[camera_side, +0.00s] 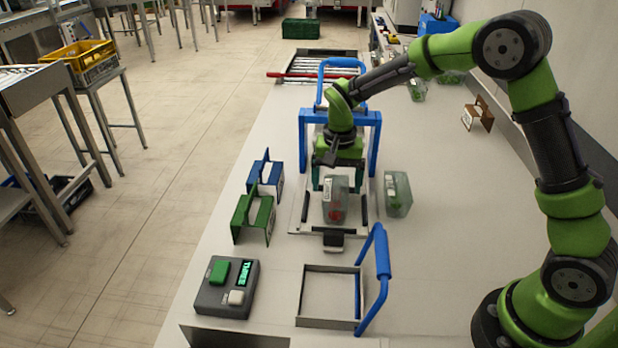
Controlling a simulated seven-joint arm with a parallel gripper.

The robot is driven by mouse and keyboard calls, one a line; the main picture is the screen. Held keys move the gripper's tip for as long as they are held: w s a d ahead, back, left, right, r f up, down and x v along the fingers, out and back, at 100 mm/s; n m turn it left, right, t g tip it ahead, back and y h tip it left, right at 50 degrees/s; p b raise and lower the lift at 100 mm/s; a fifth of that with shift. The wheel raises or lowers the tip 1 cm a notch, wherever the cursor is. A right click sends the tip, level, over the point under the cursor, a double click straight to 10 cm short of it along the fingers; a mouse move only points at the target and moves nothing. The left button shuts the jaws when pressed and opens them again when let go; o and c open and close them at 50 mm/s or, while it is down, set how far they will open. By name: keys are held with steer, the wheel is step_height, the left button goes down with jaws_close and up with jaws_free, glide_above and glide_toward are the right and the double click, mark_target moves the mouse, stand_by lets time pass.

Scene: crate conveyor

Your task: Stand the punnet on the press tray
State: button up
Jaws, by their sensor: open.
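A clear punnet with red contents and a white label (336,208) stands upright on the flat metal press tray (299,222), between two dark side rails. My gripper (338,184) points down at the punnet's upper end, its teal fingers apart. One finger shows on each side of the punnet's top, with no clear contact. I cannot tell exactly how deep the fingers are beside it. The blue press frame (374,135) stands just behind, partly hidden by my arm. A second punnet, with green contents (398,194), stands to the right, off the tray.
A green bracket (254,214) and a blue bracket (264,174) stand left of the tray. In front are a grey control box (227,288) with a lit display and an open metal frame (331,268) with a blue handle (381,251). The right bench top is mostly clear.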

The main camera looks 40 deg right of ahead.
mark_target(337, 184)
step_height(337, 184, up, 10)
steer(key=s+r+n+t+y, duration=0.1)
steer(key=s+r+n+t, duration=0.15)
steer(key=s+r, duration=0.7)
steer(key=s+f+n+t, duration=0.1)
steer(key=s+t, duration=0.1)
steer(key=s, duration=0.4)
steer(key=s+f+n+t+y, duration=0.1)
steer(key=s+t, duration=0.1)
steer(key=s, duration=0.4)
steer(key=shift+a+f+t, duration=0.25)
steer(key=shift+t, duration=0.1)
steer(key=shift+n, duration=0.25)
